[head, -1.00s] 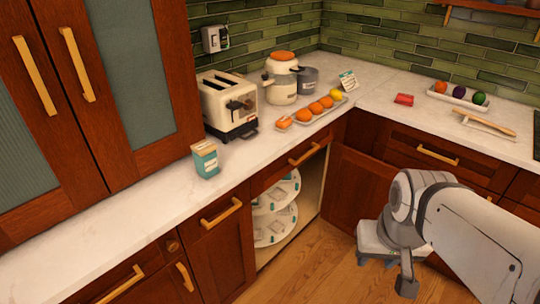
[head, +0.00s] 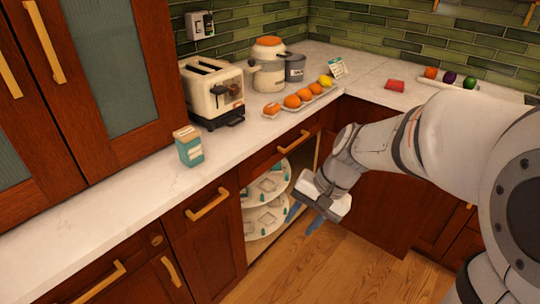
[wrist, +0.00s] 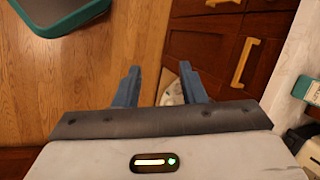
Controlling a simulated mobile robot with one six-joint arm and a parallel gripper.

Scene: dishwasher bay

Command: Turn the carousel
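The carousel (head: 264,222) is a two-tier white lazy Susan inside the open corner cabinet under the counter. Its upper and lower round shelves show in the head view, with teal and white items on them. A small part of the carousel (wrist: 173,92) also shows between my fingers in the wrist view. My gripper (head: 305,217) has blue fingers. It is at the cabinet opening, just right of the carousel, pointing down and to the left. The fingers are apart with nothing between them. Whether a finger touches the carousel cannot be told.
The open cabinet door (head: 372,205) stands behind my arm. The counter (head: 110,205) holds a toaster (head: 213,90), a teal carton (head: 188,147), a tray of oranges and pots. A teal-rimmed object (wrist: 62,18) lies on the wooden floor. Floor in front is clear.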

